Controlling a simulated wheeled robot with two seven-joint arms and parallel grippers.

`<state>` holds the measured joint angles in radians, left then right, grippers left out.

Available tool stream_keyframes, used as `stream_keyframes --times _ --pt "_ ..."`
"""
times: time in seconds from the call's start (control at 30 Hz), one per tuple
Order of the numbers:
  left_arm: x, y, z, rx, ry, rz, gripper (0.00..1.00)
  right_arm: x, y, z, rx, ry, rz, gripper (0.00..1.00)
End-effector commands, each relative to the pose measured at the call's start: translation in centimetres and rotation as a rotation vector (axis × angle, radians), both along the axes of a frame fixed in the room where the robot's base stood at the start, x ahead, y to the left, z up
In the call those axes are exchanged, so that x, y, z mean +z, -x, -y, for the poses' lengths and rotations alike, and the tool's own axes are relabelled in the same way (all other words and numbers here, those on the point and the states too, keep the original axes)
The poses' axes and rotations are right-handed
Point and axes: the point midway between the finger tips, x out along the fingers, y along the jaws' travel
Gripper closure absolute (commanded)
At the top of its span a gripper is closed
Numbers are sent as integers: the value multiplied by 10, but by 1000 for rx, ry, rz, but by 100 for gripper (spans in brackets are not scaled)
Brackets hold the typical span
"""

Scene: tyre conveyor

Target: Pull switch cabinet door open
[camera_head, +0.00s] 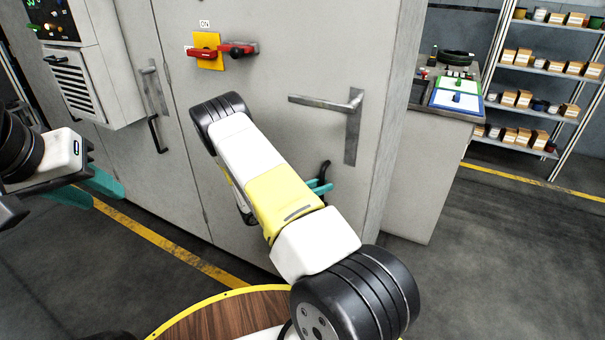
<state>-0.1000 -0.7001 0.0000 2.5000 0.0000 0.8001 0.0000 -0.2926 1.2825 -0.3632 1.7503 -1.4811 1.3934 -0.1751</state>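The grey switch cabinet door (285,55) fills the middle of the head view and looks closed. It carries a metal lever handle (352,110) pointing left and a black pull handle (325,170) lower down, partly hidden by my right arm. Teal fingers of my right gripper (320,187) show at the black handle; the rest of the gripper is behind my arm. I cannot tell whether the fingers grip the handle. My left gripper (95,188) is at the left, with its teal fingers apart and empty, in front of the neighbouring cabinet door.
A red rotary switch on a yellow plate (209,63) is on the cabinet door. The left door has its own black handle (157,134). A grey counter (425,150) with trays stands to the right, shelves (545,70) behind it. Floor at right is clear.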

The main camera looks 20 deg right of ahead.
Motion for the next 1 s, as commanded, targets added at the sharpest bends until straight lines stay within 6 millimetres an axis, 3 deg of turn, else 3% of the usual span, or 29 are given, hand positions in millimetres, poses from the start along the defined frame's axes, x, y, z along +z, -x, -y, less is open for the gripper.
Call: stream_keyframes --times 0.03,0.17,1.0 --pt "0 0 0 0 0 0 64 0 0 0 0 0 0 75" --pt "0 0 0 0 0 0 64 0 0 0 0 0 0 100" --pt "0 0 0 0 0 0 64 0 0 -1 0 -1 0 100"
